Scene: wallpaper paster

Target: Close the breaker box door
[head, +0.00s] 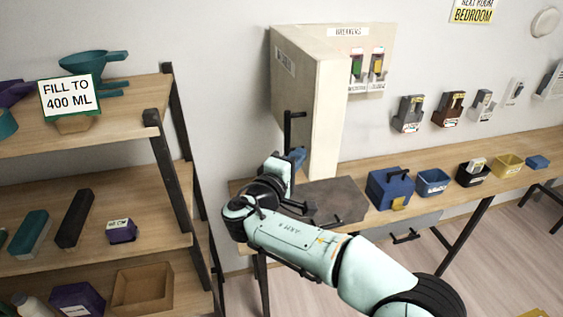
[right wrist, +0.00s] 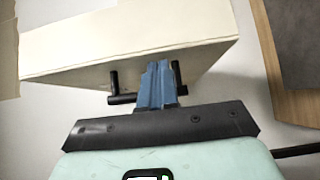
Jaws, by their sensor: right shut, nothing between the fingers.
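The breaker box (head: 345,46) is on the back wall, with its labelled panel and switches exposed. Its cream door (head: 327,120) stands open, swung out from the wall; it also fills the upper part of the right wrist view (right wrist: 130,35). A black bar handle (head: 287,130) is on the door's left-facing side; part of it shows in the right wrist view (right wrist: 114,88). My right gripper (head: 298,156) is shut and empty, its blue fingers (right wrist: 158,82) beside the handle at the door's lower part. I cannot tell whether they touch. My left gripper is not in view.
A shelf rack (head: 165,125) with funnels and boxes stands at left. Under the box, a dark mat (head: 335,200) lies on a wooden bench (head: 400,165). A blue box (head: 390,188) and several small bins sit to the right. Wall switches hang above them.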

